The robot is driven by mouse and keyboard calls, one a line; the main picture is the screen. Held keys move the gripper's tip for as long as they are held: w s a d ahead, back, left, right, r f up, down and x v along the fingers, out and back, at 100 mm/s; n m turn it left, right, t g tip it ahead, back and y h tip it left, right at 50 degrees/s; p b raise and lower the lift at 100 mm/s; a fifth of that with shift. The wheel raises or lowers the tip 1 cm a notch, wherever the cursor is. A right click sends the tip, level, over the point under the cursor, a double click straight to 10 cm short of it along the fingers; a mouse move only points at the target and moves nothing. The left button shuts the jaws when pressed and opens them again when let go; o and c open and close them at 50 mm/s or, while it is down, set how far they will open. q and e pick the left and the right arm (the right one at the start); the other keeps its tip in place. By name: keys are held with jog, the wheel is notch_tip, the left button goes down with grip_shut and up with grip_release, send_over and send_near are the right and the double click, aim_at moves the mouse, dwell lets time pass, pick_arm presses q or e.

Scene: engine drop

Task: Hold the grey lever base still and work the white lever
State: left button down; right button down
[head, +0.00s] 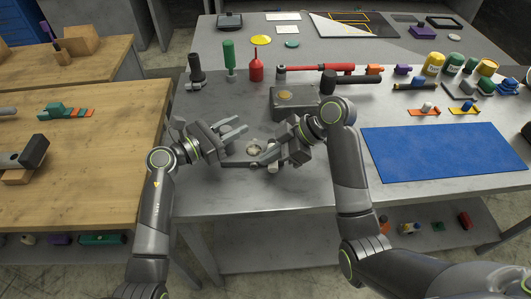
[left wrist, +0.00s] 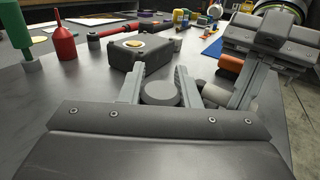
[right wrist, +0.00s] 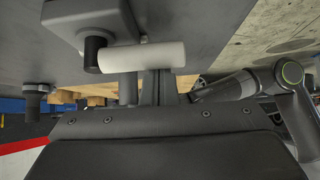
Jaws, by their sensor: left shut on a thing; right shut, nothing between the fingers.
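My left gripper (head: 242,127) reaches in from the left over the near part of the metal table. In the left wrist view its fingers stand on both sides of a round grey part (left wrist: 160,93), which looks like part of the grey lever base. My right gripper (head: 264,157) is just nearer and to the right, shut and empty. In the right wrist view the white lever (right wrist: 145,57), a pale cylinder beside a dark round post (right wrist: 94,52), lies across just beyond its fingertips. I cannot tell whether they touch. In the head view the grippers partly hide the base and lever.
A grey box (head: 291,103) with a yellowish disc stands close behind the grippers. A blue mat (head: 445,153) lies clear at right. A wooden table (head: 110,150) adjoins at left.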

jog(key=shift+d, duration=0.4)
dwell(0.5)
jog(key=shift+d, duration=0.8)
jog(key=shift+w+d, duration=0.3)
jog(key=shift+d, duration=0.6)
jog(key=shift+w+d, duration=1)
jog(key=shift+d, duration=0.05)
jog(key=shift+w+d+n+g, duration=0.25)
jog(key=shift+w+n+g, duration=0.2)
jog(key=shift+n, duration=0.25)
